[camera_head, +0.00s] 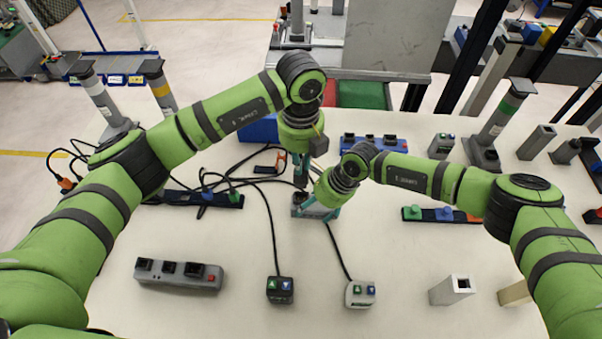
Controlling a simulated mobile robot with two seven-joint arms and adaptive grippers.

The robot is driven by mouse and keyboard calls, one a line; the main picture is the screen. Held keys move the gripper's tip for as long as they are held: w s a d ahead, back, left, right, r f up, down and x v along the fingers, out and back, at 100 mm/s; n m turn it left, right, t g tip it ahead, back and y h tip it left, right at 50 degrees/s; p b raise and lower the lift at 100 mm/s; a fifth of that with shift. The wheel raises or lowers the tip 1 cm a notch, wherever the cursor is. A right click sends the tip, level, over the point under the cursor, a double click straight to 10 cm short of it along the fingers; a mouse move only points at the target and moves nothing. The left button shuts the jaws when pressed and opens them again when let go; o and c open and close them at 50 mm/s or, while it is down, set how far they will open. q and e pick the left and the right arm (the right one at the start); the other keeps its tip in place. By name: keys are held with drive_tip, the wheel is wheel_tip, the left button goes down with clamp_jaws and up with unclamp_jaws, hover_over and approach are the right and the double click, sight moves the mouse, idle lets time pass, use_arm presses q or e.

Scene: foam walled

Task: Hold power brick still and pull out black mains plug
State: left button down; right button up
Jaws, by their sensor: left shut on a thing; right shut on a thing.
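A grey power brick (299,211) sits near the middle of the white table, partly hidden by my grippers. My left gripper (301,183) points down over the brick and is shut on the black mains plug, which is mostly hidden between its dark fingers. I cannot tell whether the plug still sits in the brick. My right gripper (322,209) reaches in from the right, lower in the picture, with its teal fingers shut on the brick.
A grey socket strip (178,274) lies front left. Two small button boxes, one black (280,290) and one pale (360,293), stand in front with black cables. A blue strip (375,145) lies behind, another strip (440,215) to the right. Cables tangle left of the brick.

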use_arm(q)
drive_tip(key=shift+r, duration=1.65)
use_arm(e)
drive_tip(key=shift+s+d+f, duration=0.1)
drive_tip(key=shift+s+f, duration=0.1)
drive_tip(key=shift+f, duration=0.05)
drive_tip(key=o, duration=1.4)
drive_tip(key=shift+w+r, duration=0.1)
drive_tip(key=shift+r, duration=0.15)
drive_tip(key=shift+w+r, duration=0.1)
drive_tip(key=shift+r, duration=0.15)
drive_tip(key=v, duration=1.1)
drive_tip(key=shift+d+r, duration=0.1)
drive_tip(key=shift+r, duration=0.05)
